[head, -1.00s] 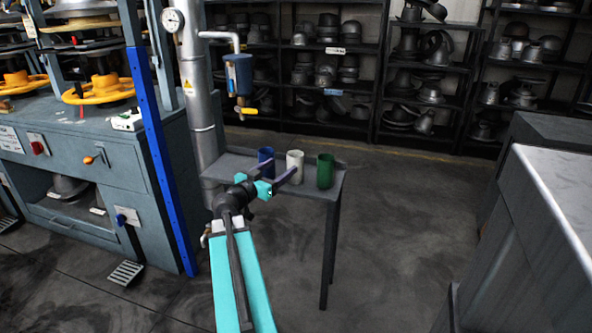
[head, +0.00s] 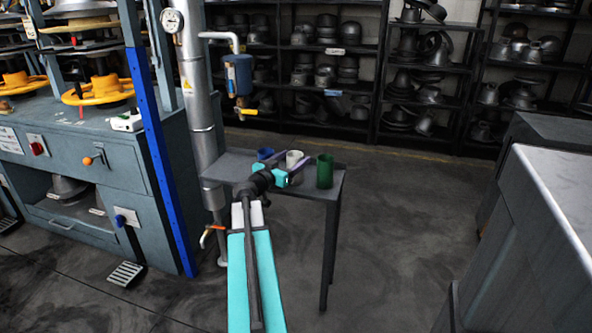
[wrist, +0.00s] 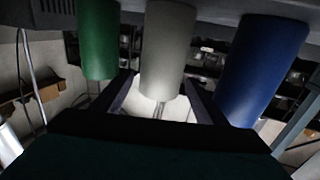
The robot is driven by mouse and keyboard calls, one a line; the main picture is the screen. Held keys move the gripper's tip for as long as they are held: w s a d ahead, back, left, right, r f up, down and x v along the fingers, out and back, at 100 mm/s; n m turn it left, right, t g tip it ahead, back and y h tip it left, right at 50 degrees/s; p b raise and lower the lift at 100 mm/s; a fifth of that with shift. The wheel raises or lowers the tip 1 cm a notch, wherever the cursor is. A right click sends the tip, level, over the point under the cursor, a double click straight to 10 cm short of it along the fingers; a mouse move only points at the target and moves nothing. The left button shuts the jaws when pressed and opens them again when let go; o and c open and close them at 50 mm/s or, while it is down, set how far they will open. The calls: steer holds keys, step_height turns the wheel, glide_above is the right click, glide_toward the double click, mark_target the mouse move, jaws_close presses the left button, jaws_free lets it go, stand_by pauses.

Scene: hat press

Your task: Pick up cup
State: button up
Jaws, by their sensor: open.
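A white cup (head: 294,156) stands upright on a small grey table (head: 232,168), in the middle of a row. A blue cup (head: 265,154) stands to its left and a green cup (head: 325,174) to its right. My gripper (head: 290,163) is open in front of the white cup and hides its lower part in the head view. In the wrist view, which looks upside down, the white cup (wrist: 168,50) lies between the line of my two fingers (wrist: 160,82). The green cup (wrist: 98,40) and blue cup (wrist: 262,65) are outside them. Contact cannot be told.
A grey pipe (head: 200,110) with a blue cylinder (head: 238,75) rises behind the table's left. A grey press bench (head: 70,180) and blue post (head: 160,150) stand at left. A pale counter (head: 560,200) stands at right. Open floor (head: 410,220) lies between table and counter.

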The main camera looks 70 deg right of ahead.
mark_target(299, 154)
stand_by(0.3)
steer(key=shift+x, duration=2.6)
steer(key=c, duration=1.5)
